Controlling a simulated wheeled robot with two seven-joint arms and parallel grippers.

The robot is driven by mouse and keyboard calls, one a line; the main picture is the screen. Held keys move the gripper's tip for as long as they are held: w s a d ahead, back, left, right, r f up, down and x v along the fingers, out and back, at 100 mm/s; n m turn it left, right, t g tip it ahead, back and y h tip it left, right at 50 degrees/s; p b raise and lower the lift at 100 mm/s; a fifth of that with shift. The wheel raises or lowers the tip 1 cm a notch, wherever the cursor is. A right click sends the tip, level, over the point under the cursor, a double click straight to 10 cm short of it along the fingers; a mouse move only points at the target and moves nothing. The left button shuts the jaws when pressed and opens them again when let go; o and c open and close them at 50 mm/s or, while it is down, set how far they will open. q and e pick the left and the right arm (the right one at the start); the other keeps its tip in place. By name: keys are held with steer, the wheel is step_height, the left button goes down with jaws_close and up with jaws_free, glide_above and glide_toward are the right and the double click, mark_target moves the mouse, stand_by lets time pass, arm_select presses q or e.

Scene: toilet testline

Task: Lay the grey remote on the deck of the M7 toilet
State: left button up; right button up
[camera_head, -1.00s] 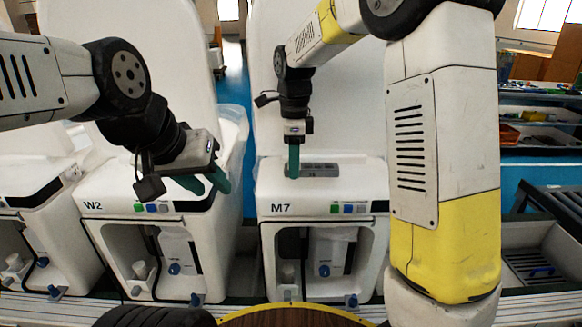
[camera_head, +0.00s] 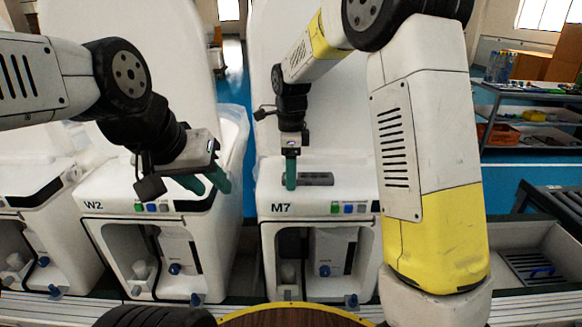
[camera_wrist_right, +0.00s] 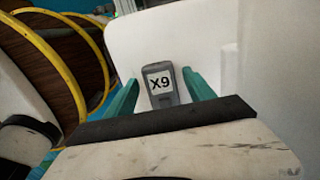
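The grey remote (camera_head: 317,179) lies flat on the white deck of the M7 toilet (camera_head: 358,178), just behind the front panel with the M7 label. In the right wrist view the remote (camera_wrist_right: 161,88) shows a white X9 label. My right gripper (camera_head: 291,176) is at the remote's left end in the head view. Its green fingers (camera_wrist_right: 160,85) stand on either side of the remote, with narrow gaps showing, so it looks open. My left gripper (camera_head: 206,182) is open and empty over the W2 toilet (camera_head: 110,206); its green fingers are apart.
A gap separates W2 from M7. Raised white lids stand behind both. My right arm covers the right side of M7. Shelves (camera_head: 535,122) with an orange bin and a grey tray (camera_head: 520,240) are at the right. A yellow hoop (camera_wrist_right: 98,50) shows in the wrist view.

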step_height(320, 180, up, 12)
steer(key=s+d+r+n+t+y, duration=0.2)
steer(key=s+d+r+n, duration=0.2)
steer(key=s+d+n, duration=0.5)
steer(key=s+d+f+n+t, duration=0.2)
steer(key=s+n, duration=0.2)
steer(key=s, duration=0.3)
steer(key=s+d+f+n+t, duration=0.2)
steer(key=s+d+n, duration=0.1)
steer(key=s+n, duration=0.2)
steer(key=shift+s+f+n, duration=0.2)
steer(key=shift+s+n, duration=0.1)
steer(key=shift+s, duration=0.7)
steer(key=shift+d, duration=0.15)
